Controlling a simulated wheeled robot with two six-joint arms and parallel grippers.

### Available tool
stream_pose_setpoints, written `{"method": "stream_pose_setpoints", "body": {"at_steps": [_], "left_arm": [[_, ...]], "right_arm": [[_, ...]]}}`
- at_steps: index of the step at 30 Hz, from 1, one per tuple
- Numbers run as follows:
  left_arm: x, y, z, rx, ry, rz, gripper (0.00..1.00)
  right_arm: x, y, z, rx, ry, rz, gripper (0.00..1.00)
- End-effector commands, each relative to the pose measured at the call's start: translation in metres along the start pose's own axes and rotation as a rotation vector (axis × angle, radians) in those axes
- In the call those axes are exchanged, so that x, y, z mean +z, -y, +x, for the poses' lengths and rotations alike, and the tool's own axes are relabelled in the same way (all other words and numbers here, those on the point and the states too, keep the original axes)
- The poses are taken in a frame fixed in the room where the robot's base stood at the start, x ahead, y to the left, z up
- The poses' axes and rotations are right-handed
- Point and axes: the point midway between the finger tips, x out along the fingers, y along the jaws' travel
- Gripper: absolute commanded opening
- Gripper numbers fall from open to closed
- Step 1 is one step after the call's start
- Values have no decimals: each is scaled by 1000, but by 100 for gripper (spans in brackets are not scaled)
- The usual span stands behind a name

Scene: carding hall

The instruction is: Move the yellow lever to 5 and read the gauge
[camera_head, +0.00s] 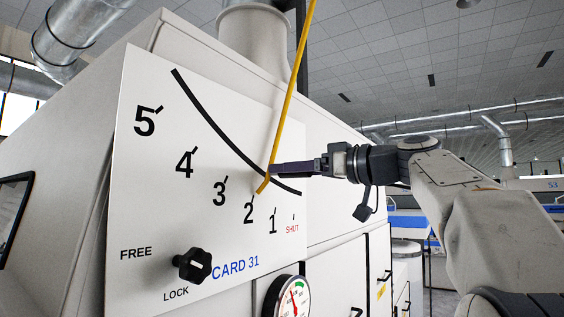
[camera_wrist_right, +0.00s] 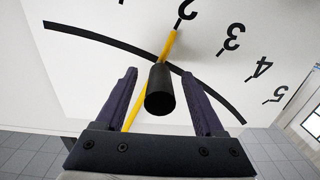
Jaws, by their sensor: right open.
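The yellow lever (camera_head: 289,95) comes down across the white scale panel (camera_head: 150,215), and its bent tip lies beside the 2. The panel has a black arc and marks from SHUT through 1 to 5. My right gripper (camera_head: 275,170) reaches the lever from the right. In the right wrist view, its open jaws (camera_wrist_right: 160,95) stand on either side of the lever's black knob (camera_wrist_right: 160,92), with gaps showing. The yellow tip (camera_wrist_right: 170,45) points at the 2 there. The round gauge (camera_head: 291,301) with a red needle is cut off at the bottom edge. My left gripper is out of view.
A black FREE/LOCK knob (camera_head: 192,265) sits at the panel's lower left; I cannot tell its setting for sure. The pale machine housing (camera_head: 335,190) runs back to the right. A wide pipe (camera_head: 255,40) rises behind the lever.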

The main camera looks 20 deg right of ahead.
Motion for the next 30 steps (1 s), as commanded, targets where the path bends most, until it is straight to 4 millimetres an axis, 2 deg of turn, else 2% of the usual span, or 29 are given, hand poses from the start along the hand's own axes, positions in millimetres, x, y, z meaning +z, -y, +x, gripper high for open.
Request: {"method": "stream_pose_setpoints", "body": {"at_steps": [1, 6, 16, 17, 21, 22, 30], "left_arm": [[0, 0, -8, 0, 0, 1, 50], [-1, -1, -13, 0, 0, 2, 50], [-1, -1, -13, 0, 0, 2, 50], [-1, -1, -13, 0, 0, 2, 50], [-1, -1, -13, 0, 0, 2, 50], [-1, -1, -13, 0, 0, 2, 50], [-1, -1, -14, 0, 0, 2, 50]], "right_arm": [[-3, 1, 8, -4, 2, 3, 70], [-1, -1, 24, 1, 1, 2, 70], [1, -2, 26, 5, 1, 1, 70], [1, -2, 26, 5, 1, 1, 63], [1, -2, 26, 5, 1, 1, 9], [1, -2, 26, 5, 1, 1, 0], [0, -2, 25, 6, 1, 1, 0]]}}
